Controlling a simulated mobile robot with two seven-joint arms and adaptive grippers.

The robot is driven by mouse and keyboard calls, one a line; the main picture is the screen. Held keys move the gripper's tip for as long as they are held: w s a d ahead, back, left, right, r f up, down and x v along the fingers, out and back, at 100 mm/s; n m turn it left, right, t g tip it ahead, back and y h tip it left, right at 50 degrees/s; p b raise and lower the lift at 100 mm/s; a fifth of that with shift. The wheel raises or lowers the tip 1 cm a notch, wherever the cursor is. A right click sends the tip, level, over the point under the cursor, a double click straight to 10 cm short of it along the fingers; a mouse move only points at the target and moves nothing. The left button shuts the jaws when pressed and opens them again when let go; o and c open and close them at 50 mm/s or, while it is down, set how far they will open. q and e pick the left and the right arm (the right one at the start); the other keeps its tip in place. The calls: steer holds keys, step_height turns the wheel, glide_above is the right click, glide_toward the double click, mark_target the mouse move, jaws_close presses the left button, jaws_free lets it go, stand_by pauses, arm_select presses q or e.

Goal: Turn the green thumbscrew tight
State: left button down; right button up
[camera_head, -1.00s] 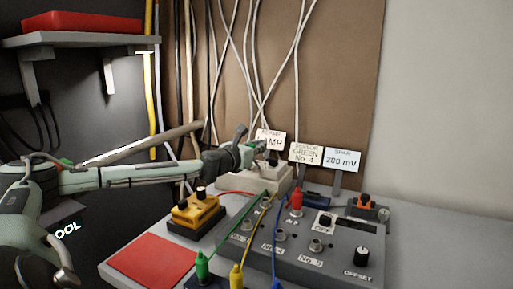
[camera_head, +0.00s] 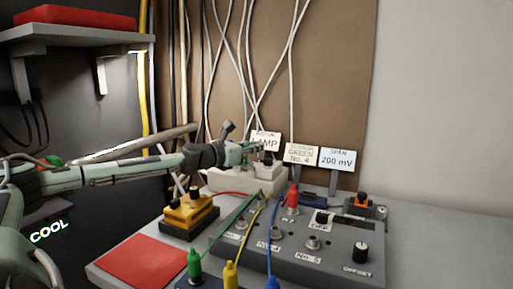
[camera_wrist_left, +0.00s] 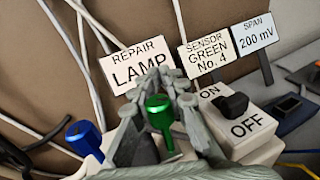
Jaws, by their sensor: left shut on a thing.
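The green thumbscrew (camera_wrist_left: 160,115) stands between the two grey fingers of my left gripper (camera_wrist_left: 166,90) in the left wrist view. The fingers lie on both sides of it and are shut on it. Its lower end is partly hidden by the fingers. In the head view my left gripper (camera_head: 254,152) is above the cream box (camera_head: 225,179) at the back of the bench, and the thumbscrew is too small there to make out clearly. My right gripper is not in view.
A blue thumbscrew (camera_wrist_left: 84,138) stands to the left. A black ON/OFF switch (camera_wrist_left: 233,104) sits close on the right. Signs (camera_wrist_left: 137,67) stand behind. The grey panel (camera_head: 335,262) with plugs and cables fills the front, beside a yellow box (camera_head: 190,213) and a red mat (camera_head: 140,262).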

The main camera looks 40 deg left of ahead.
arm_select(q)
steer(key=c, duration=1.8)
jaws_free()
steer(key=shift+o, duration=0.2)
